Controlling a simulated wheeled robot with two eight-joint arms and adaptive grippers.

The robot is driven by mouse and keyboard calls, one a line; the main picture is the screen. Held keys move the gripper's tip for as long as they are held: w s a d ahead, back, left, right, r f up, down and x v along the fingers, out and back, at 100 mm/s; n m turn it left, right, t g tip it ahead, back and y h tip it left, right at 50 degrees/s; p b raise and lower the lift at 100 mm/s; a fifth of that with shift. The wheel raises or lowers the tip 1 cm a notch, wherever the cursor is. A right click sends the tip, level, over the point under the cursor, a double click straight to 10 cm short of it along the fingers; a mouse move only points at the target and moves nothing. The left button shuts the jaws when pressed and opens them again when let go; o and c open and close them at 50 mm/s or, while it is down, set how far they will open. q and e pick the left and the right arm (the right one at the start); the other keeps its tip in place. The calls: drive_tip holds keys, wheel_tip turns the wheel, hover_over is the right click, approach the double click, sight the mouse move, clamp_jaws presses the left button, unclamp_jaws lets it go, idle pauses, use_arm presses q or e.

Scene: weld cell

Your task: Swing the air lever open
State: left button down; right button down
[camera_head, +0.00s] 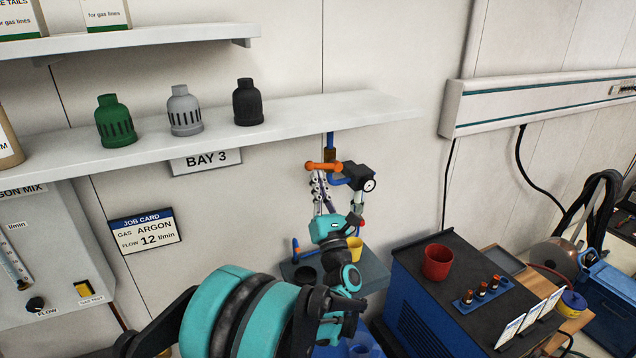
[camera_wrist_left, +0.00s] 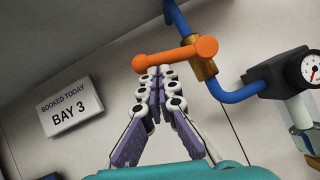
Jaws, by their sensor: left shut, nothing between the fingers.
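The air lever is an orange bar with rounded ends (camera_head: 323,166) on a brass valve body in the blue pipe on the wall, below the shelf. In the left wrist view the lever (camera_wrist_left: 172,54) lies across the pipe, its free end reaching left, slightly tilted. The brass valve (camera_wrist_left: 201,68) sits behind its right end. My left gripper (camera_head: 317,178) is upright just below the lever. In the left wrist view its fingertips (camera_wrist_left: 157,72) are together, empty, right under the lever's left part; I cannot tell whether they touch it. My right gripper is not in view.
A round gauge (camera_head: 369,185) on a dark regulator stands right of the lever. The shelf (camera_head: 330,110) with several nozzle caps runs above.

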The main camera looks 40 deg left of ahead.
use_arm(q)
drive_tip(key=shift+s+r+m+t+h+p, duration=0.1)
drive_tip(key=shift+r+m+t+h+p, duration=0.35)
drive_tip(key=shift+m, duration=0.55)
drive_tip(key=shift+s+a+r+m+t+h+p, duration=0.1)
drive_tip(key=shift+r+m+t+h+p, duration=0.45)
drive_tip(key=shift+m, duration=0.55)
drive_tip(key=shift+r+m+t+h+p, duration=0.2)
drive_tip(key=shift+r+m+h+p, duration=0.3)
drive_tip(key=shift+m+h, duration=0.45)
drive_tip(key=shift+w+d+r+m+h+p, duration=0.3)
drive_tip(key=shift+w+r+m+h+p, duration=0.35)
drive_tip(key=shift+m+p, duration=0.65)
drive_tip(key=shift+w+d+r+m+h+p, duration=0.35)
drive_tip(key=shift+r+m+h+p, duration=0.6)
drive_tip(key=shift+m, duration=0.7)
drive_tip(key=shift+w+d+r+m+h+p, duration=0.2)
drive_tip(key=shift+w+r+m+h+p, duration=0.35)
drive_tip(key=shift+r+m+h+p, duration=0.7)
drive_tip(key=shift+w+f+m+y, duration=0.15)
drive_tip(key=shift+f+m+y, duration=0.15)
drive_tip(key=shift+y, duration=0.2)
drive_tip(key=shift+d+f, duration=0.1)
